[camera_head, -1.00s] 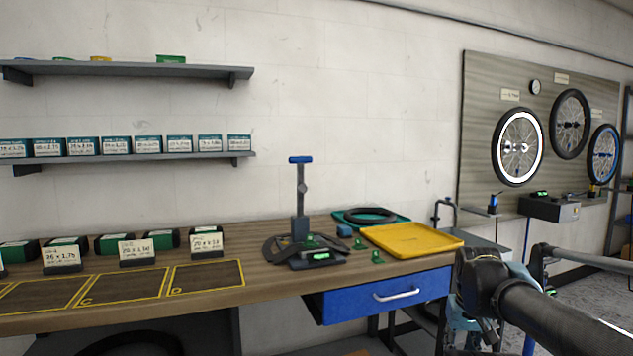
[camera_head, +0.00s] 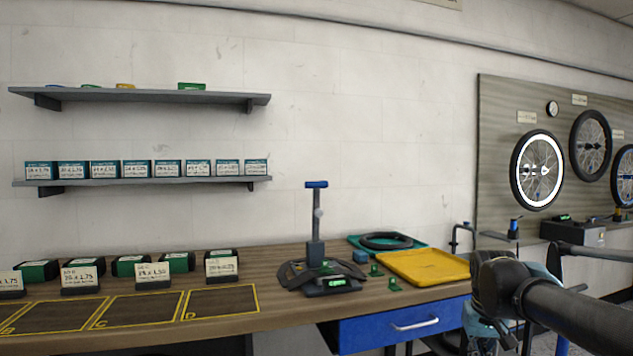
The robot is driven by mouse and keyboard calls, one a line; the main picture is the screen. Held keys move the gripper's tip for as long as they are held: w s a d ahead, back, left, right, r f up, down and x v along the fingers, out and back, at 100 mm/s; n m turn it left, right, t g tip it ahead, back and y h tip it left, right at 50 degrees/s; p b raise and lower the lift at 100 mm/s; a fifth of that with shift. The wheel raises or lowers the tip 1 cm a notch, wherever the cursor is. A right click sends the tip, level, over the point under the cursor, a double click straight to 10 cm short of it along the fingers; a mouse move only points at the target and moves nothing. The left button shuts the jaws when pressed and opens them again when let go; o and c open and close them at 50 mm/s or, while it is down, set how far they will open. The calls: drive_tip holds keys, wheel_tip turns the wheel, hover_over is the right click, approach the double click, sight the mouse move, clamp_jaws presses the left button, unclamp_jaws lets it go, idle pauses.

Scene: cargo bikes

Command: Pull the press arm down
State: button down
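The press stands on the wooden bench right of centre. Its grey upright post (camera_head: 316,225) carries a blue T-shaped handle (camera_head: 316,184) at the top, which is raised. A dark curved base and a small device with a green-lit display (camera_head: 336,283) sit at its foot. My black arm comes in from the right edge, and its dark jointed end (camera_head: 495,285) is in front of the bench's right end, apart from the press and well to its right. The fingers are not clearly shown, and whether they are open or shut cannot be made out.
A yellow tray (camera_head: 424,268) and a black ring on a teal tray (camera_head: 414,239) lie right of the press. Small green pieces (camera_head: 376,270) lie between. A blue drawer (camera_head: 400,326) is below. Labelled boxes and yellow-outlined areas (camera_head: 137,310) fill the left bench.

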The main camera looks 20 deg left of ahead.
drive_tip(key=w+a+r+n+t, duration=0.1)
drive_tip(key=w+a+r, duration=0.5)
drive_tip(key=r, duration=0.4)
drive_tip(key=w+a+r+n+y, duration=0.1)
drive_tip(key=w+a+r, duration=0.4)
drive_tip(key=w+r, duration=0.4)
drive_tip(key=w+a+r+n+t, duration=0.1)
drive_tip(key=w+a+r, duration=0.45)
drive_tip(key=r, duration=0.55)
drive_tip(key=w+a+r+n+y, duration=0.1)
drive_tip(key=w+a+r, duration=0.1)
drive_tip(key=a+r, duration=0.4)
drive_tip(key=w+a+r+n+t+y, duration=0.1)
drive_tip(key=w+a+r, duration=0.2)
drive_tip(key=a+r, duration=0.4)
drive_tip(key=w+a+r, duration=0.2)
drive_tip(key=a+r, duration=0.5)
drive_tip(key=a, duration=0.9)
drive_tip(key=shift+w+n+t+y, duration=0.15)
drive_tip(key=shift+n+t+y, duration=0.15)
drive_tip(key=shift+n+y, duration=0.1)
wheel_tip(320, 180, down, 9)
drive_tip(key=w+a, duration=0.1)
drive_tip(key=shift+w, duration=0.4)
